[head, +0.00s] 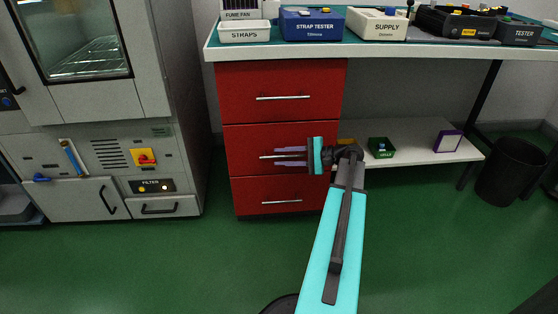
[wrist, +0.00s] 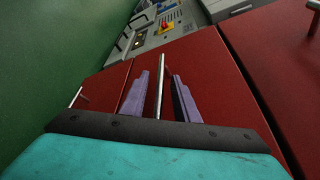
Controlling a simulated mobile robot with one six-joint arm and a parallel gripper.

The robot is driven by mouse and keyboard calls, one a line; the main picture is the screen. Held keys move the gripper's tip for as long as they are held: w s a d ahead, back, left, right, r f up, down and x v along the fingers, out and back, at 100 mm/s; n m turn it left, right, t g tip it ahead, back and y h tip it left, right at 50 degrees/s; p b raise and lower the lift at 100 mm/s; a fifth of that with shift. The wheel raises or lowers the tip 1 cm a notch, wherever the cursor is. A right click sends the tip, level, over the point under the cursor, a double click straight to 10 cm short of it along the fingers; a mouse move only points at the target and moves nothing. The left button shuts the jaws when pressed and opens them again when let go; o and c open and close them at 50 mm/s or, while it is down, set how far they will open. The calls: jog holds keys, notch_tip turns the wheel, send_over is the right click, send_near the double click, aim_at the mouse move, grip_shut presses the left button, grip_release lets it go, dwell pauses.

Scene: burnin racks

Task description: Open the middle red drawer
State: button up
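The red drawer unit has three stacked drawers, each with a silver bar handle. The middle red drawer (head: 240,140) looks flush with the drawers above and below; it also shows in the wrist view (wrist: 207,65). My gripper (head: 278,156) is in front of it, coming from the right. In the wrist view my gripper (wrist: 163,78) has its two purple fingers apart, one on each side of the middle drawer's handle (wrist: 160,85). A narrow gap shows between the bar and each finger. In the head view the handle's left end (head: 265,157) shows past the fingers.
The top drawer (head: 240,85) and bottom drawer (head: 245,195) are closed. A grey oven cabinet (head: 185,60) stands at left. The green floor in front is clear.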

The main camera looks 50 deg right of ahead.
jog(key=shift+w+a+f, duration=0.15)
jog(key=shift+w+a, duration=0.2)
jog(key=shift+w, duration=0.25)
grip_shut()
